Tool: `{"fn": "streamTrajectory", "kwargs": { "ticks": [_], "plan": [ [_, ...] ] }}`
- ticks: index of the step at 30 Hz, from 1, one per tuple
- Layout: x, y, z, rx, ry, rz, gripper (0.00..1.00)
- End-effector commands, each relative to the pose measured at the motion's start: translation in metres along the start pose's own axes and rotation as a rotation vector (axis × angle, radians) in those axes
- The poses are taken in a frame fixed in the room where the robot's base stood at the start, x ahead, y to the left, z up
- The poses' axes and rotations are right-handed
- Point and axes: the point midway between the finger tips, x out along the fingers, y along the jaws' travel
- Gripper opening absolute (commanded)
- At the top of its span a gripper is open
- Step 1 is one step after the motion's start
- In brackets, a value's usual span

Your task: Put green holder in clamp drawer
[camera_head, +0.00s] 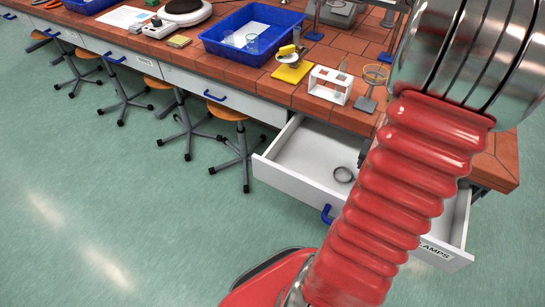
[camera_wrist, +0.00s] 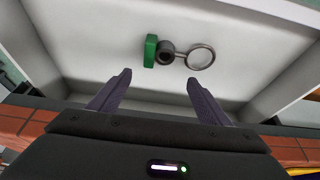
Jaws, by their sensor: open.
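The clamp drawer (camera_head: 305,150) stands open below the bench, and part of its label, "AMPS", shows on its front. My arm covers much of it. In the wrist view, a small green holder (camera_wrist: 150,50) lies on the floor of the drawer (camera_wrist: 100,40). A dark round piece with a grey metal ring (camera_wrist: 201,57) lies right beside it; I cannot tell whether they are joined. The ring also shows in the head view (camera_head: 344,174), but the green holder is hidden there. My gripper (camera_wrist: 160,80) is open and empty, its fingers apart, with the holder beyond the fingertips.
On the tiled bench stand a white rack (camera_head: 330,85), a yellow-based instrument (camera_head: 292,72), a ring stand (camera_head: 371,84) and a blue tray (camera_head: 225,35) with glassware. Several stools (camera_head: 228,112) stand along the bench. The green floor in front is clear.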

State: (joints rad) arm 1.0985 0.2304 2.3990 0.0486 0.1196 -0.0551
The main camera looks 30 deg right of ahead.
Motion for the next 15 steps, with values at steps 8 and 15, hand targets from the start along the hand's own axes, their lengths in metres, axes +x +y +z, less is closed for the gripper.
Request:
{"fn": "streamTrajectory", "kwargs": {
  "ticks": [8, 15],
  "plan": [
    [-0.041, -0.059, -0.005, -0.12, 0.017, -0.054, 0.71],
    [-0.104, -0.135, 0.009, -0.29, 0.033, -0.131, 0.71]
  ]
}}
